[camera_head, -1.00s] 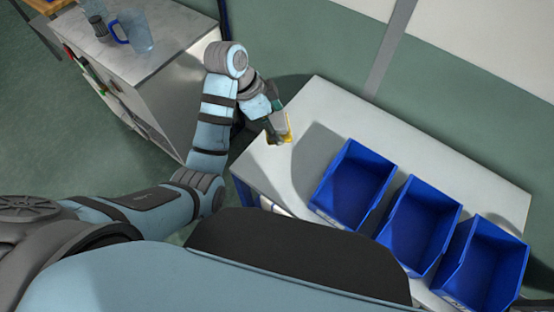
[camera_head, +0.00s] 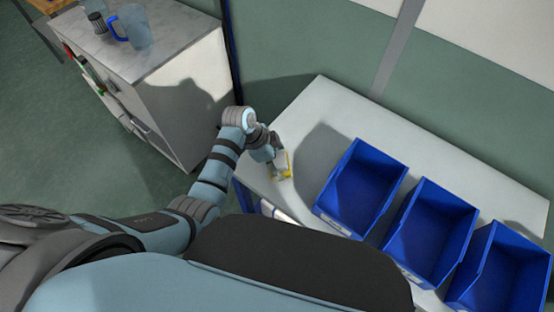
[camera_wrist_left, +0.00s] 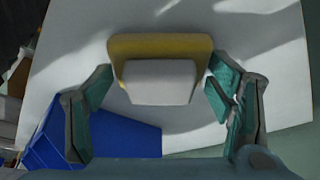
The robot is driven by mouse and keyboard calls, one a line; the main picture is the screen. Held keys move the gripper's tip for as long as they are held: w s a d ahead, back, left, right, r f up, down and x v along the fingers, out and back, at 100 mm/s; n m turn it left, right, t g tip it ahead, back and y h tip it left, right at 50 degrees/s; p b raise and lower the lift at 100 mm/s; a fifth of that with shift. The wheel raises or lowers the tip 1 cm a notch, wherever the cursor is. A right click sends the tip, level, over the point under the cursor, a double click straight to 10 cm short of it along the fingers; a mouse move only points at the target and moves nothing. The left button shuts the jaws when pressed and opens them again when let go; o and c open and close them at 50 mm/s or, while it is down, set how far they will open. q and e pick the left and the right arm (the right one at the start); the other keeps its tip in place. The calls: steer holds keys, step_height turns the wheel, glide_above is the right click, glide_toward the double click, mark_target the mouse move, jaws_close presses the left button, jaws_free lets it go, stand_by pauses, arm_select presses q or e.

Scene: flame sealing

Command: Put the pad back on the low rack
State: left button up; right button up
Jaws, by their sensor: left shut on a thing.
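The pad (camera_head: 285,167), yellow with a pale grey-white block on it, is at the left end of the low white rack (camera_head: 330,110). It also shows in the left wrist view (camera_wrist_left: 160,82), between the two green-lined fingers. My left gripper (camera_head: 275,154) reaches it from the left and is shut on it. I cannot tell from these views whether the pad touches the rack top. My right gripper is not in view.
Three blue bins (camera_head: 361,188) stand in a row on the rack, to the right of the pad. A grey-topped cabinet (camera_head: 165,45) with a blue-handled jug (camera_head: 137,28) stands to the left. The rack top behind the bins is clear.

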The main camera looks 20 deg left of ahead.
arm_select(q)
steer(key=o, duration=1.2)
steer(key=shift+f, duration=0.1)
steer(key=p+v, duration=0.2)
steer(key=v, duration=1)
steer(key=shift+p, duration=0.4)
